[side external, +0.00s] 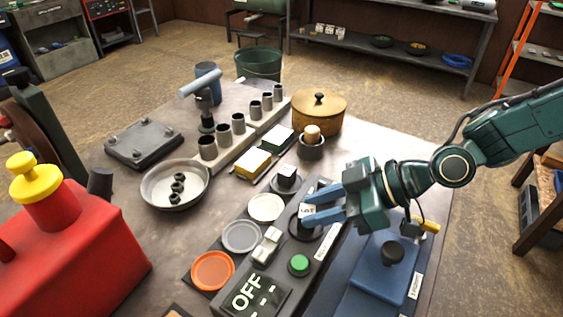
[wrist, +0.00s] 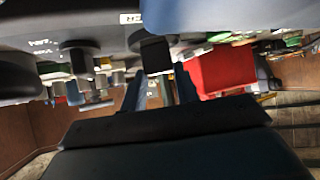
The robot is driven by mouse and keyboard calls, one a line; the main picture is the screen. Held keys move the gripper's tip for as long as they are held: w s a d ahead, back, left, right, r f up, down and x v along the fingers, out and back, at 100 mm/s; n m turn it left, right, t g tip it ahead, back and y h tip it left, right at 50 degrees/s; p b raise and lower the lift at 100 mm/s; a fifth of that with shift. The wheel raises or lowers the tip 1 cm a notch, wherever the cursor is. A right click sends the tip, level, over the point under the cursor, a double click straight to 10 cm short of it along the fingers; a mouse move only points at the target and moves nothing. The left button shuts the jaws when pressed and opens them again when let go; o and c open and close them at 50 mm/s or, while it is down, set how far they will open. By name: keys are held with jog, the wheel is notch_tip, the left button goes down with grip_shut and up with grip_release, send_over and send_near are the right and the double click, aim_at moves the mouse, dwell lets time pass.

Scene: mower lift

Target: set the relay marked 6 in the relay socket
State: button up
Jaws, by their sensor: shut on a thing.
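My gripper (side external: 322,206) reaches in from the right, over the dark control panel. Its blue fingers are shut on a small piece with a white, marked face (side external: 308,210), just above a round black part of the panel (side external: 304,229). The mark is too small to read surely, so I cannot tell whether this is relay 6. In the wrist view the blue fingers (wrist: 160,88) show beside a dark block (wrist: 156,54); their tips are hard to make out. A dark block with a pale top (side external: 286,174) stands behind the panel. I cannot clearly pick out the relay socket.
The control panel (side external: 320,252) carries a green button (side external: 299,264), a pale lever (side external: 267,245) and an OFF display. Round dishes line its left side. A blue box (side external: 384,272) with a black knob stands at right. A pan (side external: 175,185) and red can (side external: 75,250) stand left.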

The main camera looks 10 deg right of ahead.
jog(key=o, duration=0.7)
jog(key=shift+d, duration=0.1)
jog(key=shift+v, duration=5.4)
jog(key=shift+r, duration=0.2)
jog(key=shift+r, duration=5.95)
